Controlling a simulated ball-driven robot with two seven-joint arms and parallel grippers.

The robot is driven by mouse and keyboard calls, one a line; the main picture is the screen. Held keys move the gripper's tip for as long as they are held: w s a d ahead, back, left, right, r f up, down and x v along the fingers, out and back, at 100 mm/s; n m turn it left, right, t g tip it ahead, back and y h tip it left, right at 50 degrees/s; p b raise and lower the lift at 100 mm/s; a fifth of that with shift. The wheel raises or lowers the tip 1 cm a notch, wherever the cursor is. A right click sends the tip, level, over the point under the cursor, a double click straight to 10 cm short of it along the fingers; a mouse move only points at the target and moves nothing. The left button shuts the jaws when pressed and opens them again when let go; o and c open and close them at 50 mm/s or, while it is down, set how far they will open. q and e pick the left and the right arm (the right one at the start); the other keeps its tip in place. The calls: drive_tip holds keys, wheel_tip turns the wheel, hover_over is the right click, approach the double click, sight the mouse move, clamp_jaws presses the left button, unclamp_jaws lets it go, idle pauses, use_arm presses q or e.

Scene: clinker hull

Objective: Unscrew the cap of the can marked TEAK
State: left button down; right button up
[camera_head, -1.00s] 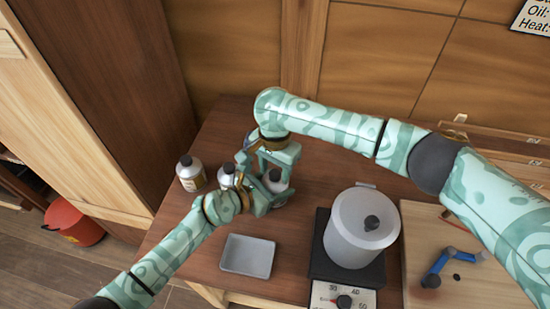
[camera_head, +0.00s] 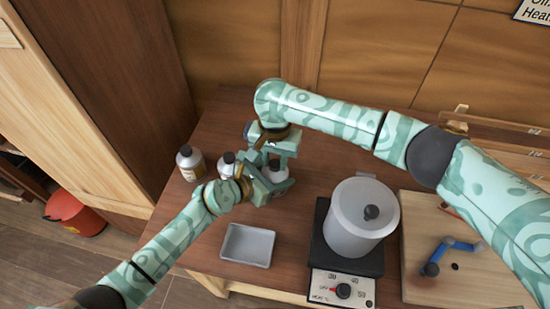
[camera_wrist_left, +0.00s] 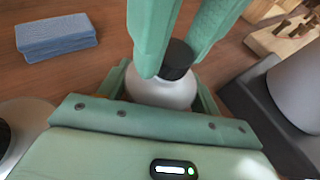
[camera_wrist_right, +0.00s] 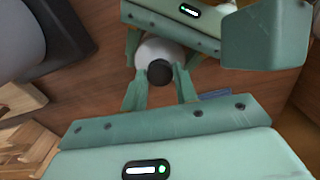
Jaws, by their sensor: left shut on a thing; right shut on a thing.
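A pale can (camera_head: 276,174) with a black cap stands on the bench between my two grippers; no marking on it is readable. In the left wrist view, my left gripper (camera_wrist_left: 160,95) has its fingers on either side of the can's body (camera_wrist_left: 160,92). My right gripper comes from above, its fingers around the black cap (camera_wrist_left: 178,58). In the right wrist view, the cap (camera_wrist_right: 160,73) shows between the right gripper's fingers (camera_wrist_right: 158,85). In the head view, both fingertips are partly hidden by the hands.
Two more capped cans, one (camera_head: 191,164) at the left and one (camera_head: 227,164) beside my left gripper, stand close by. A grey tray (camera_head: 248,245) lies in front. A lidded pot (camera_head: 360,220) stands on a hotplate (camera_head: 342,287) to the right.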

drive_tip(key=o, duration=1.1)
drive_tip(key=shift+r, duration=2.15)
wheel_tip(320, 180, up, 4)
drive_tip(key=shift+f+n, duration=0.25)
drive_tip(key=shift+n, duration=0.15)
drive_tip(key=shift+c, duration=0.4)
wheel_tip(320, 180, down, 8)
drive_tip(key=shift+r, duration=0.1)
drive_tip(key=c, duration=1)
